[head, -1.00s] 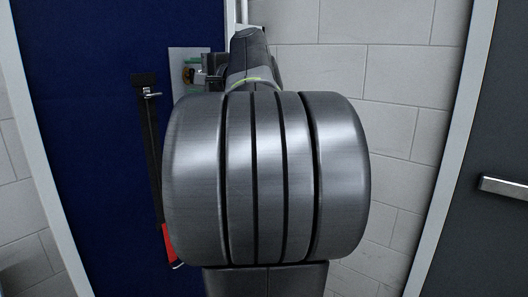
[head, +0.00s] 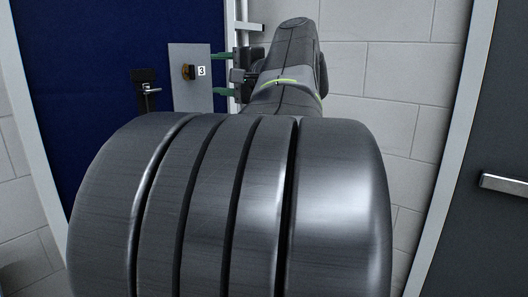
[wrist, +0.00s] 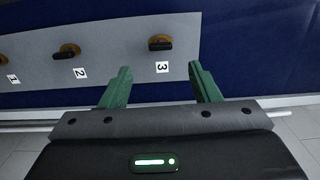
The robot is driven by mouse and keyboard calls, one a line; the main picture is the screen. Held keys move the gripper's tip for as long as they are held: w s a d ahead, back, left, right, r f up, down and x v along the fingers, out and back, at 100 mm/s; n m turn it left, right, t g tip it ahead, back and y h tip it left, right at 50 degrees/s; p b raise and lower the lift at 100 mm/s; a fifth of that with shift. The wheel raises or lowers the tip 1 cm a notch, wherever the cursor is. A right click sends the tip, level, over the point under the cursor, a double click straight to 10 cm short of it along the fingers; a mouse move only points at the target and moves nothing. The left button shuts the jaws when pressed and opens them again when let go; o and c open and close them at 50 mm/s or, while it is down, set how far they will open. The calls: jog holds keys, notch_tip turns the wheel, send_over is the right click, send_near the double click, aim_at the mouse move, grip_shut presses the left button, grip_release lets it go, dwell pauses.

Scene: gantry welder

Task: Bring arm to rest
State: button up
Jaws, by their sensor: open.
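My gripper (head: 215,74) is open, with its two green fingers pointing left toward the grey panel in the head view. The fingers are apart and hold nothing. In the wrist view my gripper (wrist: 160,69) shows empty green fingers just short of the knob labelled 3 (wrist: 160,43), with no visible contact. Knob 3 also shows in the head view (head: 188,72). My large metallic arm link fills the lower middle of the head view.
The grey panel (wrist: 115,65) on the blue surface (head: 100,50) also carries knob 2 (wrist: 67,51) and knob 1 (wrist: 3,59). A black fitting with a metal latch (head: 147,90) is beside it. A pale block wall (head: 385,70) and a dark door with a handle (head: 505,185) are at right.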

aim_at(193, 70)
jog(key=v, duration=0.4)
jog(key=p+x, duration=0.1)
jog(key=x, duration=1.3)
jog(key=shift+r+m+p, duration=0.25)
jog(key=shift+m+p, duration=0.15)
jog(key=shift+p, duration=0.35)
jog(key=shift+s+d+r+m+p, duration=0.1)
jog(key=shift+s+d+m+p, duration=0.1)
jog(key=shift+m+p, duration=0.7)
jog(key=m+p, duration=0.4)
jog(key=p, duration=0.1)
jog(key=shift+w+m, duration=0.15)
jog(key=shift+m, duration=0.15)
jog(key=m+p, duration=0.5)
jog(key=p, duration=0.1)
jog(key=shift+r, duration=0.1)
jog(key=m+p, duration=0.2)
jog(key=p, duration=0.1)
jog(key=shift+w+m, duration=0.1)
jog(key=shift+m, duration=0.3)
jog(key=shift+m+p, duration=0.3)
jog(key=shift+m, duration=0.2)
